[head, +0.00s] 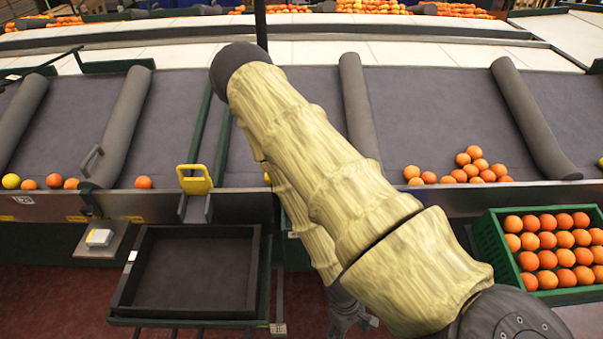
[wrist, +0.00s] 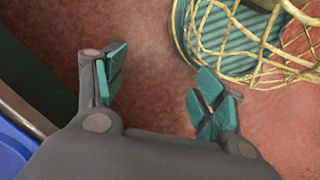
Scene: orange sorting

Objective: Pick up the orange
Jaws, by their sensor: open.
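Several oranges (head: 473,153) lie in a heap at the lower edge of the grey sorting bay right of my arm in the head view. A lone orange (head: 143,182) lies in a bay left of my arm. More oranges (head: 71,183) lie further left beside a yellow fruit. My gripper (wrist: 165,92) is open and empty in the wrist view, its teal-padded fingers apart over reddish floor. No orange shows between the fingers or elsewhere in that view. In the head view my gripper is low, below the bays, and mostly hidden by my arm.
A green crate (head: 499,262) filled with rows of oranges stands at the right. An empty black tray (head: 121,290) is at the lower left. Grey rolls (head: 125,125) divide the bays. A yellow wire basket (wrist: 181,35) shows at the wrist view's upper right, a blue object (wrist: 12,150) lower left.

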